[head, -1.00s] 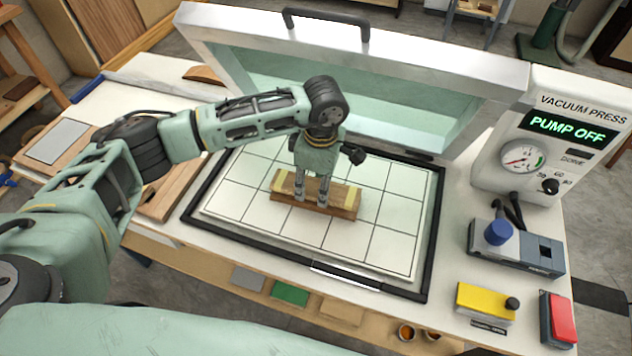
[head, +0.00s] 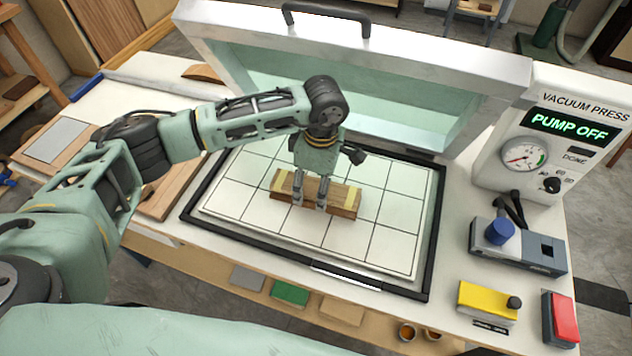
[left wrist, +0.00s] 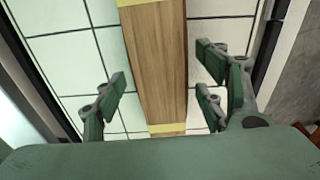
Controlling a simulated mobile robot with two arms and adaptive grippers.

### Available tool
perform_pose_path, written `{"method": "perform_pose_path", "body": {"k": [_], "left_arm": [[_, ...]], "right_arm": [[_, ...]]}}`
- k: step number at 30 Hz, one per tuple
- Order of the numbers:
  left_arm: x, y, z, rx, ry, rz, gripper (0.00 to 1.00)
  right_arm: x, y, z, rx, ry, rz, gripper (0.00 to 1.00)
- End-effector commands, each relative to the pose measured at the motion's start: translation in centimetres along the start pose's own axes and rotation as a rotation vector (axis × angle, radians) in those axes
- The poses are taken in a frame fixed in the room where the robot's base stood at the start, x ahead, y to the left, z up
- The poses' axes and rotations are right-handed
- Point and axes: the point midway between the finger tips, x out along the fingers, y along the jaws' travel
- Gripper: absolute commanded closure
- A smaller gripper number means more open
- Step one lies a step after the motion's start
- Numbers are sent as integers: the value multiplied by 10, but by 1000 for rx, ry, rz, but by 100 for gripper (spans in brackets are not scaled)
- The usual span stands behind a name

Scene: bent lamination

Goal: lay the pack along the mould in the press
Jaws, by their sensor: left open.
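The pack (head: 345,197) is a wooden strip with pale yellow bands near its ends. It lies roughly level in the middle of the press's white gridded bed (head: 250,205). A curved mould beneath it cannot be made out apart from the pack. My left gripper (head: 310,205) is open and points down at the pack's middle. In the left wrist view the pack (left wrist: 158,65) runs between the spread fingers (left wrist: 162,88), with gaps on both sides. The fingers partly hide the pack's front side in the head view. My right gripper is not in view.
The press lid (head: 350,65) stands raised behind the bed. A control box (head: 545,140) reads PUMP OFF at the right. A blue-knobbed unit (head: 515,245), a yellow block (head: 486,300) and a red block (head: 560,318) lie on the right. The bed around the pack is clear.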

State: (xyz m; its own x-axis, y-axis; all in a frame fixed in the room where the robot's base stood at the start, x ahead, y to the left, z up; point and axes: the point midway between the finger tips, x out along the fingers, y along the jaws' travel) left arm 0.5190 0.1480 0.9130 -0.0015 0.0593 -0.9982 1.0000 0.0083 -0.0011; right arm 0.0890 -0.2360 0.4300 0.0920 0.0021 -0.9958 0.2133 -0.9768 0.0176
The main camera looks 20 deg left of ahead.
Motion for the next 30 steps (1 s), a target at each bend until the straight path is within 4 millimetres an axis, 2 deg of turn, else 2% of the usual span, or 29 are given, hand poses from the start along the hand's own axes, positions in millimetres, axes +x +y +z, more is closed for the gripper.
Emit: {"method": "perform_pose_path", "body": {"k": [8,11,21,25,30], "left_arm": [[-5,0,0,0,0,1,35],[-18,1,0,0,-1,4,35],[-89,1,0,1,-1,4,35],[-108,1,0,0,-1,2,35],[-119,0,0,0,1,1,35]], "right_arm": [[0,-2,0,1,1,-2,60],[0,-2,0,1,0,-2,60],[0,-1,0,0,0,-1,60],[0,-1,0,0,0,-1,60],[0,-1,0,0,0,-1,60]]}}
